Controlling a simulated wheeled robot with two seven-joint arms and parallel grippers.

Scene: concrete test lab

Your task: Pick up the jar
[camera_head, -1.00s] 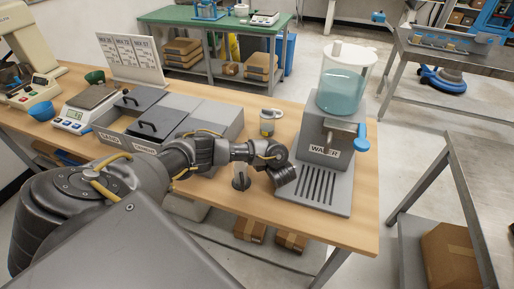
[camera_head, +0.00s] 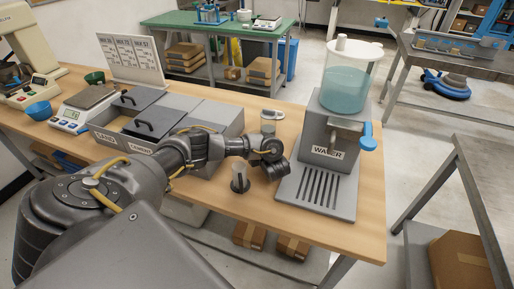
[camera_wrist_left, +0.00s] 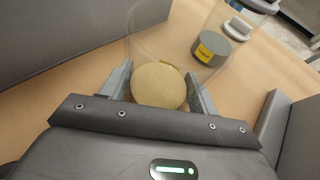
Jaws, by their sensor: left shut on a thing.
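A clear jar with sandy tan contents (camera_wrist_left: 158,86) is between the two fingers of my left gripper (camera_wrist_left: 160,72) in the left wrist view, with a finger on each side. The gripper is shut on it. In the head view my left gripper (camera_head: 273,163) is over the wooden bench, left of the water dispenser, and hides the held jar. A second clear jar with grey contents and a yellow label (camera_wrist_left: 210,48) stands just behind; it also shows in the head view (camera_head: 269,117). My right gripper is not in view.
The water dispenser (camera_head: 330,150) stands close on the right, with grey bins (camera_head: 207,112) on the left. A scale (camera_head: 80,113) and a sign (camera_head: 133,60) are farther left.

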